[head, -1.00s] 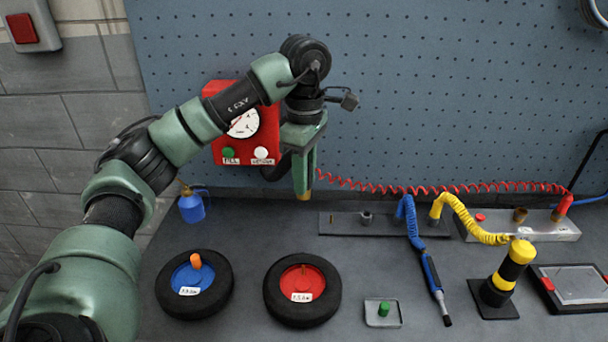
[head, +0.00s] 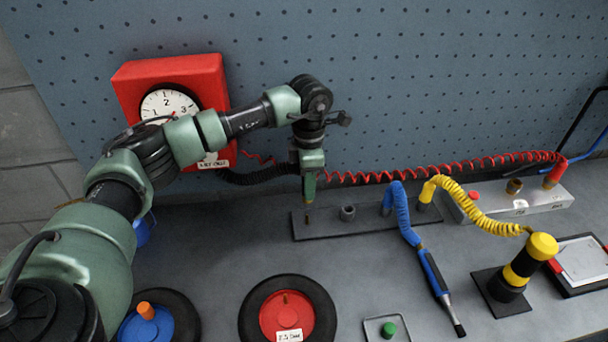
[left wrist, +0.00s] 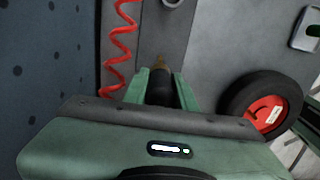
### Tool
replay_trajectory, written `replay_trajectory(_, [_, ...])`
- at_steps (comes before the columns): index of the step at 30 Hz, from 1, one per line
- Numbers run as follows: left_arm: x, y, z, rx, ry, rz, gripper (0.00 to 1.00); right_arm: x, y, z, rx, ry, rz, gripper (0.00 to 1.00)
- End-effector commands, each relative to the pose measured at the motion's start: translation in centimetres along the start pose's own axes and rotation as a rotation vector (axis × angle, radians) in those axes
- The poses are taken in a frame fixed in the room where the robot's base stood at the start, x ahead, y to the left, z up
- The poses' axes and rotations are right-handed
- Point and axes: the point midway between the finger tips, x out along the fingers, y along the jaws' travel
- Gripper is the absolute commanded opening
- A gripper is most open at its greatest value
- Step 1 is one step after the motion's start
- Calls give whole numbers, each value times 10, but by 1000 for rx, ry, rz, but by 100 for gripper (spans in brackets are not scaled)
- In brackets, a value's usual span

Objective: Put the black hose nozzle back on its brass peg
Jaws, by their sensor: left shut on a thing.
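My left gripper (head: 309,196) points down over the left end of a dark grey plate (head: 320,228). It is shut on the black hose nozzle (left wrist: 161,92), which shows between the green fingers in the left wrist view. A small brass-coloured piece shows just past the fingers in both views; I cannot tell whether it is the nozzle's tip or a peg. A black hose (head: 258,179) runs from the red gauge box (head: 214,78) to the gripper. A short brass fitting (head: 514,186) stands bare on the silver block at the right.
A grey socket (head: 347,212) stands right of the gripper on the plate. The blue hose (head: 402,212), yellow hose (head: 470,207) and red coiled hose (head: 430,173) are nearby. Red (head: 318,312) and blue wheels lie in front. A blue pegboard rises behind.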

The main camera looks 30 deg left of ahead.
Motion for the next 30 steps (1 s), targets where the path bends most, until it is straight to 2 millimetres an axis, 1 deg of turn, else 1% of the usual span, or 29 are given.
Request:
replay_trajectory(1, [2,0,0,-1,0,0,0,1,2,8,0,-11,2,0])
replay_trajectory(2, [3,0,0,-2,0,0,0,2,2,10,0,-15,3,0])
replay_trajectory(5, [8,0,0,-1,0,0,0,4,4,14,0,-20,4,0])
replay_trajectory(11, [24,0,0,0,1,-1,0,14,4,12,1,-15,5,0])
replay_trajectory(18, [44,0,0,0,0,-1,0,26,0,2,3,0,0,0])
replay_trajectory(24, [50,0,0,0,0,0,0,28,-7,0,5,3,-7,0])
replay_trajectory(30, [49,0,0,0,0,0,0,28,-7,1,4,2,-8,0])
